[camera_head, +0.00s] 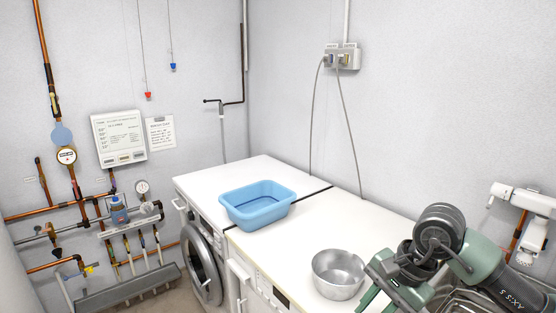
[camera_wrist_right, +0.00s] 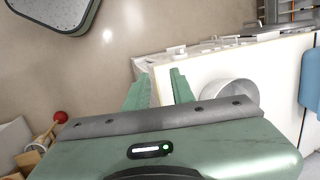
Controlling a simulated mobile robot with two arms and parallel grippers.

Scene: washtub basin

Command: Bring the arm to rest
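My right arm comes in from the right in the head view, with its green gripper (camera_head: 368,288) close to the right side of the metal bowl (camera_head: 338,274). In the right wrist view the two green fingers of this gripper (camera_wrist_right: 160,78) stand apart with nothing between them. The bowl (camera_wrist_right: 232,92) shows to the right of the fingers there, upright on the white top and apart from them. My left arm and gripper are in neither view.
A blue basin (camera_head: 258,206) sits across the white machine tops (camera_head: 290,248), behind the bowl. A front-loading washer (camera_head: 203,268) stands at the left. Pipes and gauges line the left wall. Floor (camera_wrist_right: 100,70) shows beside the machines in the wrist view.

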